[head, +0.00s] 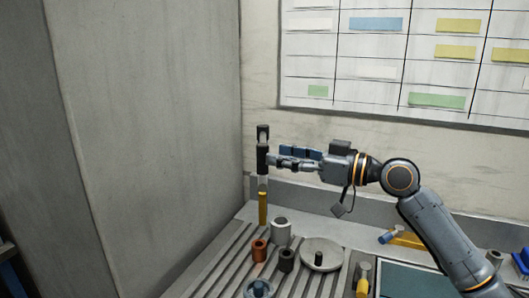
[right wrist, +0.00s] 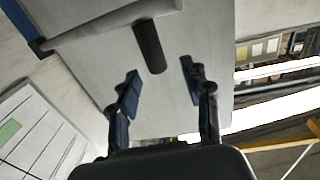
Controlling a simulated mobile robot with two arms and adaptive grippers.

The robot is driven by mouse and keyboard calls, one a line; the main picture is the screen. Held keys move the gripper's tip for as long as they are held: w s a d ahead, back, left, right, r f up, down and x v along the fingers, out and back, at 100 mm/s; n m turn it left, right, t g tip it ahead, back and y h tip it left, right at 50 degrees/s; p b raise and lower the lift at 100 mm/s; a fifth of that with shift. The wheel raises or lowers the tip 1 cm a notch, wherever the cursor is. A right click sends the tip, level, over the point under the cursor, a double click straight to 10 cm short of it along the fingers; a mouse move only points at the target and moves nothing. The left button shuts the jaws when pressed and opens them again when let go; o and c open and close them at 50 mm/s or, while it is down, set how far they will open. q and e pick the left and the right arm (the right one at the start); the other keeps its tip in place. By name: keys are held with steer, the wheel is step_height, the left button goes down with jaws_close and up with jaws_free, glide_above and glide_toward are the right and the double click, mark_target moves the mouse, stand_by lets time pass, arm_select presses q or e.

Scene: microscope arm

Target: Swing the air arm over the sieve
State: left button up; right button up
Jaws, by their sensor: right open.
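The air arm (head: 262,158) shows in the head view as a dark upright piece on a grey and yellow post (head: 263,207) near the wall corner. In the right wrist view a pale grey bar (right wrist: 100,24) carries a dark round grip (right wrist: 149,46). My right gripper (head: 280,160) is open at the dark piece. In the right wrist view the grip's end lies between the open fingertips (right wrist: 159,70), with gaps on both sides. I cannot tell for sure which item is the sieve; a bluish round piece (head: 258,288) sits at the bottom edge. My left gripper is not in view.
The ribbed grey bench (head: 224,262) holds a grey cup (head: 281,228), an orange cup (head: 259,250), a dark cup (head: 286,260) and a round pale disc (head: 329,244) with a dark knob. A tall grey panel (head: 150,130) stands at the left.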

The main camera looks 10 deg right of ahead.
steer(key=v, duration=0.5)
steer(key=shift+s+d, duration=0.15)
